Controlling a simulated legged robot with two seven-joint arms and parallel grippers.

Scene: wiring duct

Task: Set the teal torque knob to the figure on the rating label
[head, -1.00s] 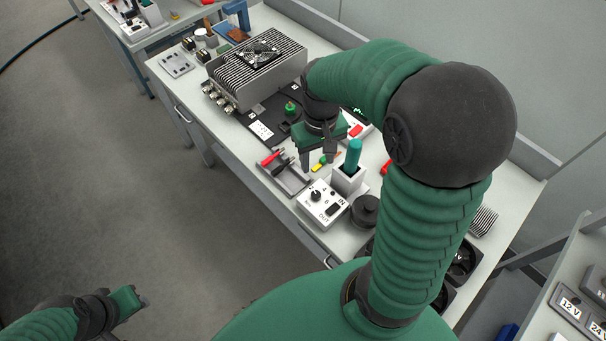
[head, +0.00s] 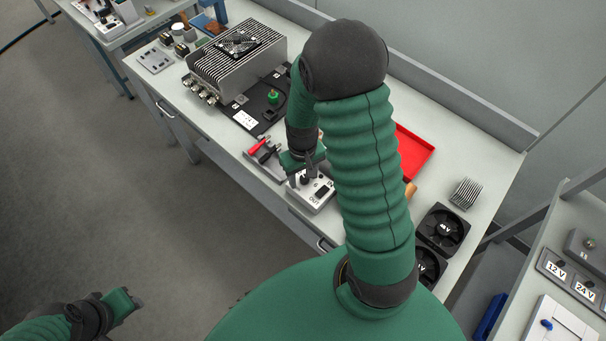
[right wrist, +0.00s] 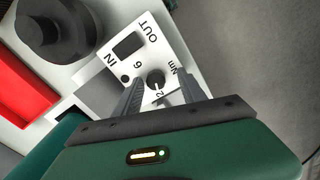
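A white box (head: 318,196) with IN and OUT marks sits near the table's front edge. In the right wrist view the box (right wrist: 170,48) carries a dark round knob (right wrist: 156,79) with figures 2 and 6 and "Nm" around it. No teal colour shows on this knob. My right gripper (right wrist: 160,92) is open, its fingers on either side of the knob; I cannot tell whether they touch it. The right gripper (head: 303,171) is over the box in the head view. A white label (head: 245,119) on the black panel is too small to read. My left gripper (head: 134,298) is at lower left, its opening unclear.
A grey tray (head: 263,154) with red and black tools lies left of the box. A red tray (head: 413,152) and black fans (head: 443,228) are to the right. My right arm hides the table middle.

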